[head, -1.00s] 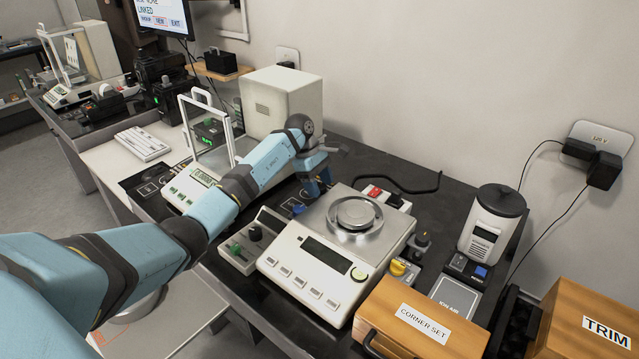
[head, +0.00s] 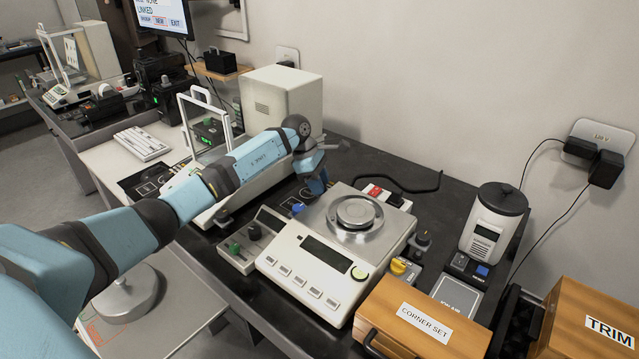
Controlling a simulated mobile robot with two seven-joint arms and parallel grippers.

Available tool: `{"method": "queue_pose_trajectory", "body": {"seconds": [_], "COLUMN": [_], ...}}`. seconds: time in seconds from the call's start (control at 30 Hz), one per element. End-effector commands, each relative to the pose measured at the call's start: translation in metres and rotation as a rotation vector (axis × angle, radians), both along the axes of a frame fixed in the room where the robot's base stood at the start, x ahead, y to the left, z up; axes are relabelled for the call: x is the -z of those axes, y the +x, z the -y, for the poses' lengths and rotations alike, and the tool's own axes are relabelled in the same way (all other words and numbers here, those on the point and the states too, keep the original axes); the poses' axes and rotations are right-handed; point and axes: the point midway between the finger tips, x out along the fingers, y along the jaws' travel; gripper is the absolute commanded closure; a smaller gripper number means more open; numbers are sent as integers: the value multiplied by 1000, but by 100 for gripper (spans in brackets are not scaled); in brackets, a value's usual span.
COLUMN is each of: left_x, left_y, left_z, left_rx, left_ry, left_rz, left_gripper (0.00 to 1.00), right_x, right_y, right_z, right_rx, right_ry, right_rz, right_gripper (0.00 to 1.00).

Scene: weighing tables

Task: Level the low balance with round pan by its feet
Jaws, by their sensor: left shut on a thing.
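The low balance (head: 296,262) with a round metal pan (head: 355,214) stands on the dark table, with a dark display and a row of buttons along its front. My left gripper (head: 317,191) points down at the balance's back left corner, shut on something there. Its fingertips and what they hold are largely hidden, so I take it for a foot of the balance without seeing it clearly. A blue knob (head: 297,209) shows just left of the fingers. My right gripper is not in view.
A small box with knobs (head: 240,257) sits close left of the balance. A yellow knob (head: 398,267) and a wooden CORNER SET box (head: 420,324) stand close on the right. A glass-shielded balance (head: 203,118) is behind my left arm. A black cable (head: 400,183) lies behind.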

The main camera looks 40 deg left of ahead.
Motion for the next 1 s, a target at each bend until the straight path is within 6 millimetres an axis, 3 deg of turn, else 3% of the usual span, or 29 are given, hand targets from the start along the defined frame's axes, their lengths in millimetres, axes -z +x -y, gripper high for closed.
{"method": "queue_pose_trajectory", "body": {"seconds": [0.27, 0.3, 0.4, 0.73, 1.0], "left_x": [-1, -1, -1, 1, -3], "left_y": [1, 1, 0, 0, 3], "left_z": [0, 0, 0, 1, 3], "left_rx": [-6, -6, -5, 16, 175], "left_ry": [-1, -1, -1, -2, -3], "left_rz": [2, 2, 1, -2, 5], "left_gripper": [88, 58, 39, 39, 39], "right_x": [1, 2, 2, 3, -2], "right_y": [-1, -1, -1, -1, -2], "right_z": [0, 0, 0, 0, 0], "right_rx": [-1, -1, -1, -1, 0], "right_ry": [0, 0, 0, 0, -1], "right_rz": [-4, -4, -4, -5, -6], "right_gripper": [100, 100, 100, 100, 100]}}
